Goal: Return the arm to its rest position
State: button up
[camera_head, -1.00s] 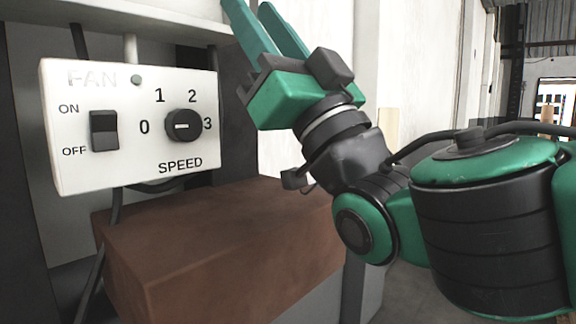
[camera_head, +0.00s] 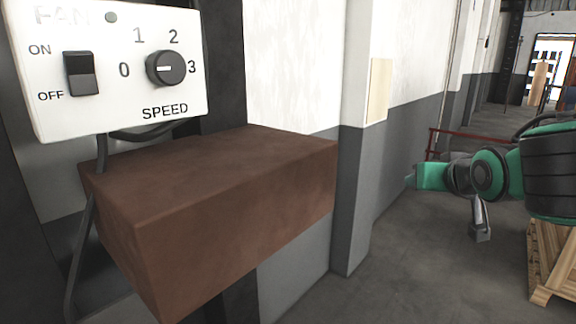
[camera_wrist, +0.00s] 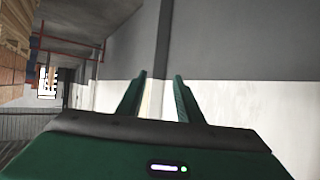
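My gripper (camera_head: 410,181) is at the right of the head view, well away from the fan control box, and its fingers point left towards the wall. In the wrist view its two green fingers (camera_wrist: 158,98) stand apart with nothing between them. My arm (camera_head: 550,170) reaches in from the right edge of the head view, folded back from the panel. The fan control box (camera_head: 110,75) at the upper left has a rocker switch (camera_head: 82,73) and a speed knob (camera_head: 166,68). The knob's white mark lies horizontal.
A brown block (camera_head: 210,210) juts out below the control box. A grey and white wall pillar (camera_head: 352,200) stands to its right. A wooden pallet (camera_head: 556,265) is at the lower right, with a red rail (camera_head: 470,138) behind my arm. Grey floor lies open between pillar and pallet.

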jog(key=s+d+f+m+g+h, duration=0.1)
jog(key=s+d+f+m+g, duration=0.2)
jog(key=s+d+f+g, duration=0.75)
jog(key=s+f+m+g+y, duration=0.1)
jog(key=s+f, duration=0.2)
jog(key=s, duration=0.6)
jog(key=s+f+m+g+y, duration=0.1)
jog(key=s+f, duration=0.3)
jog(key=s, duration=0.5)
jog(key=shift+d+f, duration=0.25)
jog(key=shift+d, duration=0.15)
jog(key=shift+w+f, duration=0.25)
jog(key=shift+w, duration=0.3)
jog(key=shift+c, duration=0.6)
